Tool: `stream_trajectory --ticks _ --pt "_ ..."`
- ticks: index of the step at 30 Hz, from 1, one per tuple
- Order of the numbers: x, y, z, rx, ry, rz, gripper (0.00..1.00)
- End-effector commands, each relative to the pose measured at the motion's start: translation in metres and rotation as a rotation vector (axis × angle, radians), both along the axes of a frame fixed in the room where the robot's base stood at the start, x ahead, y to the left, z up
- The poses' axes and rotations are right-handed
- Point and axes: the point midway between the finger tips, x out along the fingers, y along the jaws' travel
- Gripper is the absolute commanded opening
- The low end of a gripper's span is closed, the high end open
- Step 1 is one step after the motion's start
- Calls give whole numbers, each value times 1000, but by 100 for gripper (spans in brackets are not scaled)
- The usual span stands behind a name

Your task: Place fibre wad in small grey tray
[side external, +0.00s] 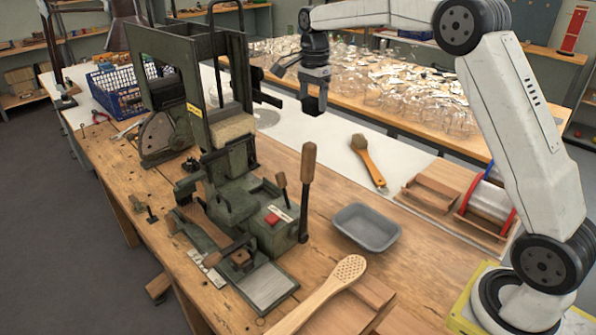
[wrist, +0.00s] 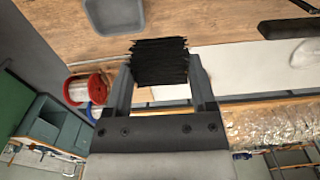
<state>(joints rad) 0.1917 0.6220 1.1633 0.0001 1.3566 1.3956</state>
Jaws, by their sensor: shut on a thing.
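My gripper (side external: 313,100) is shut on a black fibre wad (wrist: 160,62). The wad is a block of dark bristles between the two fingers in the wrist view, and it shows as a small dark block (side external: 311,105) below the fingers in the side view. The gripper is in the air above the white strip behind the machine. The small grey tray (side external: 367,227) stands on the wooden bench, nearer the camera and to the right of the gripper. It looks empty. It also shows at the top of the wrist view (wrist: 115,15), apart from the wad.
A green tufting machine (side external: 225,190) with upright levers stands left of the tray. A perforated wooden brush blank (side external: 325,290) lies in front. A brush with a wooden handle (side external: 368,160) lies behind the tray. A red-rimmed spool (side external: 487,200) stands to the right.

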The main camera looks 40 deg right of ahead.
Motion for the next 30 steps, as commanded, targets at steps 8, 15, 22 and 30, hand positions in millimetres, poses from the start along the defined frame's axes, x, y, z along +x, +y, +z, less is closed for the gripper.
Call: stream_trajectory --ticks 8,15,22,30 --pt "-47 -19 5 0 -1 -7 16" --pt "-90 -30 3 0 -1 -11 16" --pt "-134 -36 -2 0 0 -15 16" --pt "-188 -38 -12 0 -1 -20 16"
